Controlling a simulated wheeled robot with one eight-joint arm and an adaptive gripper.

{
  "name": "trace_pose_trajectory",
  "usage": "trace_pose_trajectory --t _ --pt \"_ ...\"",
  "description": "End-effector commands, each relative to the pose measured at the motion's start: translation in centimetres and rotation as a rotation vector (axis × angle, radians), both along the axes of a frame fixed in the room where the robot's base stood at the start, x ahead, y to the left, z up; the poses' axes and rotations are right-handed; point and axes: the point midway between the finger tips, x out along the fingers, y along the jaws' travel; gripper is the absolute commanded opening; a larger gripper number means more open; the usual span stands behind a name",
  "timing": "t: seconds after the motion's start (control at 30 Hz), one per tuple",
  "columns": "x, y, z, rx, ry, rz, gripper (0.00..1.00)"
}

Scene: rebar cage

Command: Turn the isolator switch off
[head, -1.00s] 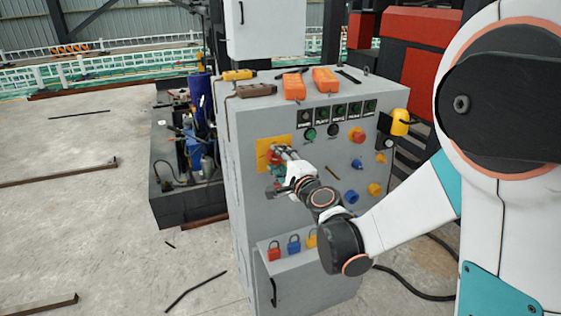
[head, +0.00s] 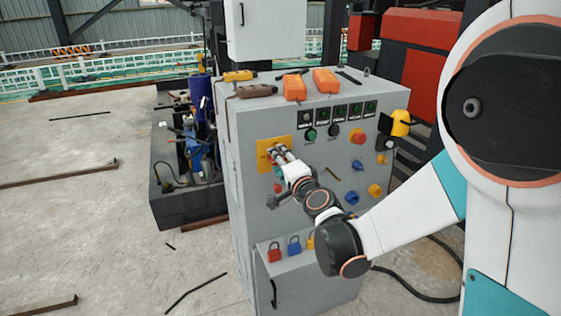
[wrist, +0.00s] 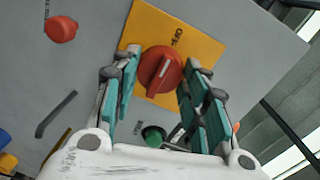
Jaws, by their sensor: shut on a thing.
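The isolator switch is a red round knob (wrist: 158,72) with a pale pointer line, on a yellow plate (wrist: 206,48) that carries dark lettering. In the wrist view the pointer slants up and slightly right, towards the lettering. The plate also shows on the grey cabinet's front in the head view (head: 264,143), where my gripper hides most of the knob. My gripper (head: 279,153) reaches the plate from the lower right. Its teal-padded fingers (wrist: 162,56) stand on both sides of the knob in the wrist view, shut on it.
The grey cabinet (head: 245,205) carries other controls close by: a green button (wrist: 153,135), a red knob (wrist: 61,29), and blue and yellow knobs at right. Orange boxes (head: 325,80) lie on its top. Open floor lies at left.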

Motion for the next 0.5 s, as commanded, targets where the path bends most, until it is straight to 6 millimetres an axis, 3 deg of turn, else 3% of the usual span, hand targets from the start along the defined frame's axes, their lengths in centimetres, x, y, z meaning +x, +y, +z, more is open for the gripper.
trace_pose_trajectory --t 0.17,0.2,0.3,0.5 --pt "0.0 0.06 -0.01 -0.001 0.0 0.001 0.17" --pt "0.0 0.06 -0.01 -0.001 0.0 0.001 0.43" --pt "-0.01 0.05 -0.01 -0.001 0.0 0.001 0.61" --pt "-0.01 0.03 -0.02 0.0 0.0 0.001 0.61"
